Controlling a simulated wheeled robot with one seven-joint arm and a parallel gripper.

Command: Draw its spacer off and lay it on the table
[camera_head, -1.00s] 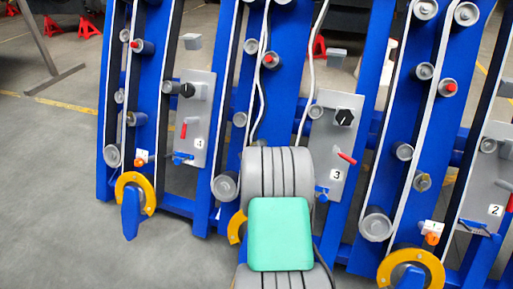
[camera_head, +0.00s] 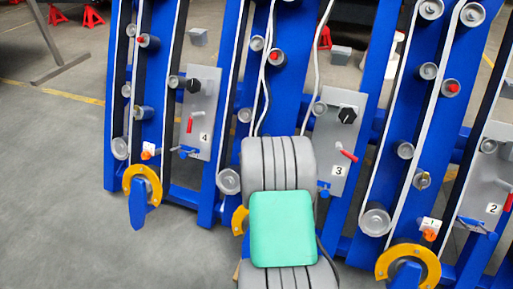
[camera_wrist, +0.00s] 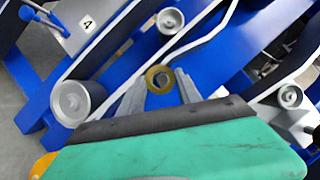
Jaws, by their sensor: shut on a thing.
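My gripper (camera_wrist: 159,88) shows in the wrist view as two grey fingers beyond a dark edge and a green cover. It is shut on a small yellow-brown ring, the spacer (camera_wrist: 150,80), which sits between the fingertips in front of a blue beam. A greyish patch shows in the ring's hole. I cannot tell whether the ring is still around a shaft or clear of it. In the head view my grey and green arm hides the gripper and the spacer. No table shows in either view.
Blue upright frames (camera_head: 380,100) with white belts and grey rollers (camera_head: 376,221) stand ahead. Numbered grey panels carry black knobs and red levers, such as panel 3 (camera_head: 328,125). Orange guards (camera_head: 408,262) stick out low at the front. Open grey floor (camera_head: 60,200) lies to the left.

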